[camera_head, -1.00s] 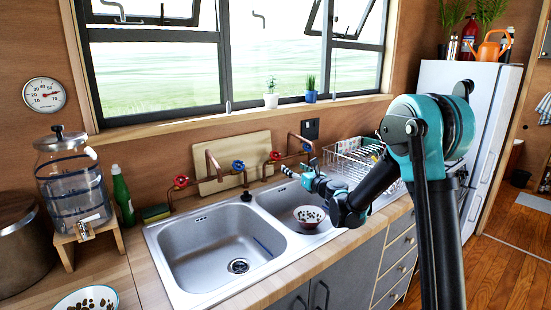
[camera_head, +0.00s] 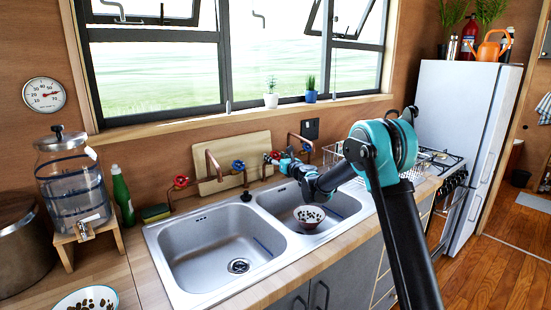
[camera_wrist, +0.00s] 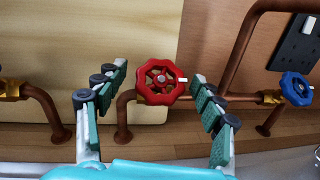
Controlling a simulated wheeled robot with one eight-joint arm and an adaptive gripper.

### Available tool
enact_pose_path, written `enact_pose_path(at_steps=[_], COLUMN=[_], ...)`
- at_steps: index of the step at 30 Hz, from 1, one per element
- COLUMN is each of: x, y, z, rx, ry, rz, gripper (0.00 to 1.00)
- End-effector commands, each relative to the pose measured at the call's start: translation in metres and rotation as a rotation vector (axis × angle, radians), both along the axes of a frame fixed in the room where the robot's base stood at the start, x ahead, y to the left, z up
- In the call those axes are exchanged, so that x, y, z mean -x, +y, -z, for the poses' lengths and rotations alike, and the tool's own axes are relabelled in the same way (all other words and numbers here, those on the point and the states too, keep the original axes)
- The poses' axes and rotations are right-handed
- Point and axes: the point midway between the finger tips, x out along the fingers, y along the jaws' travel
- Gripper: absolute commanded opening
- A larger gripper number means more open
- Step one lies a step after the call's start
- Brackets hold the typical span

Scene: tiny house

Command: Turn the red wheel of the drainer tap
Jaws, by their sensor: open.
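The red wheel (camera_wrist: 162,82) sits on copper pipework in the middle of the wrist view. In the head view, a bit of red (camera_head: 268,157) shows at my gripper's tip, and the rest is mostly hidden. My gripper (camera_wrist: 158,80) is open, with one finger to the left of the wheel and one to the right. Gaps show on both sides, a narrower one on the right. In the head view my gripper (camera_head: 275,158) reaches in above the back edge of the right basin. A blue wheel (camera_wrist: 297,88) is on the same pipework, further right.
Another red wheel (camera_head: 181,182) and blue wheel (camera_head: 238,165) belong to the left tap. A cutting board (camera_head: 232,158) leans behind the pipes. A bowl (camera_head: 309,222) sits in the right basin (camera_head: 345,204). A dish rack (camera_head: 333,153) stands to the right, partly behind my arm.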

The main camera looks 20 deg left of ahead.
Motion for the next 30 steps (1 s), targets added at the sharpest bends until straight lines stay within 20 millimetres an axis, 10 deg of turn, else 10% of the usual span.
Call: enact_pose_path(at_steps=[8, 20, 30], x=[-0.0008, -0.0006, -0.0033], y=[0.0008, 0.0005, -0.0017], z=[0.0, -0.0001, -0.0002], rx=[0.0, 0.0, 0.058], ry=[0.0, 0.0, -0.074], rz=[0.0, 0.0, -0.125], gripper=[0.68, 0.19, 0.18])
